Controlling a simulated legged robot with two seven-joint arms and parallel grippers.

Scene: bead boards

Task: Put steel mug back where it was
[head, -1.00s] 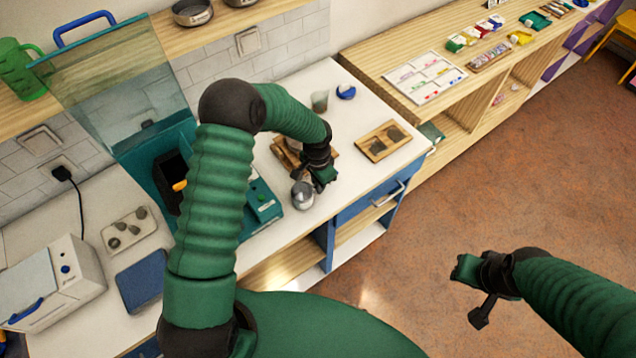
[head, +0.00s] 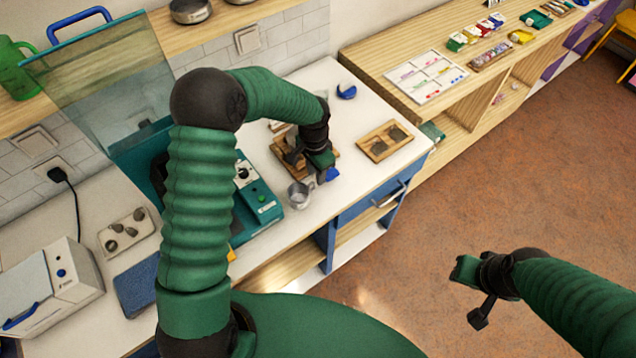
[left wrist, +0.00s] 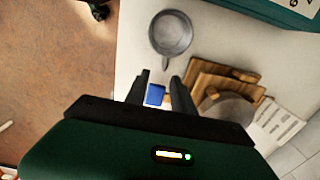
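The steel mug (head: 299,195) stands upright on the white counter, in front of the teal device. My right gripper (head: 474,287) hangs over the floor, away from the counter.
Wooden boards (left wrist: 213,82) with a grey round object (left wrist: 228,108) lie close to the left gripper. A wooden tray (head: 385,142) and a blue-and-white item (head: 347,91) are farther back. The teal device (head: 258,205) stands left of the mug.

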